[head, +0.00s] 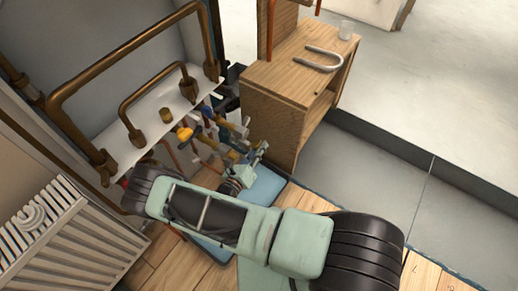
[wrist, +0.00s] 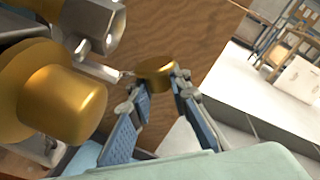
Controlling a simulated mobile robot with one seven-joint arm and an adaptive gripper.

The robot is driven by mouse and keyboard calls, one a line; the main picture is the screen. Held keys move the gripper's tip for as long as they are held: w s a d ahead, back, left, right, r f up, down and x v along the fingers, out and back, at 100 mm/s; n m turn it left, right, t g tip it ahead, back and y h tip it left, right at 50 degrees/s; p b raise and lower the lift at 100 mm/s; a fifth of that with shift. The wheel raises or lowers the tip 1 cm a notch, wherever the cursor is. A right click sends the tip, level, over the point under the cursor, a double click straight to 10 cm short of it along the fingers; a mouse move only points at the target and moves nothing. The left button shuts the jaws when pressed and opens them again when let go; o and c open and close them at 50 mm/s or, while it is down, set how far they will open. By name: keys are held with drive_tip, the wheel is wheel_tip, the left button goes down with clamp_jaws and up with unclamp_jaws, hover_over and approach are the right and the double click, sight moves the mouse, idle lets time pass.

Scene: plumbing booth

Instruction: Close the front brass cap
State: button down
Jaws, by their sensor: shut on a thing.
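My gripper (wrist: 157,86) is shut on a small round brass cap (wrist: 155,70), which sits between its fingertips in the wrist view. A grey metal fitting (wrist: 100,28) is just left of this cap; I cannot tell how the two join. A second, larger-looking brass cap (wrist: 66,96) is close to the camera at the left, apart from the fingers. In the head view my gripper (head: 260,154) reaches into the cluster of valves and pipes; the cap it holds is too small to make out there. A yellow-brass cap (head: 184,133) shows left of it.
Copper pipes (head: 140,60) rise from a white shelf (head: 158,112). A blue tray (head: 266,186) lies below. A radiator (head: 65,235) is at left.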

drive_tip(key=shift+s+n, duration=0.1)
drive_tip(key=shift+n, duration=0.2)
drive_tip(key=c, duration=1.8)
unclamp_jaws()
drive_tip(key=shift+a, duration=0.1)
drive_tip(key=v, duration=1.2)
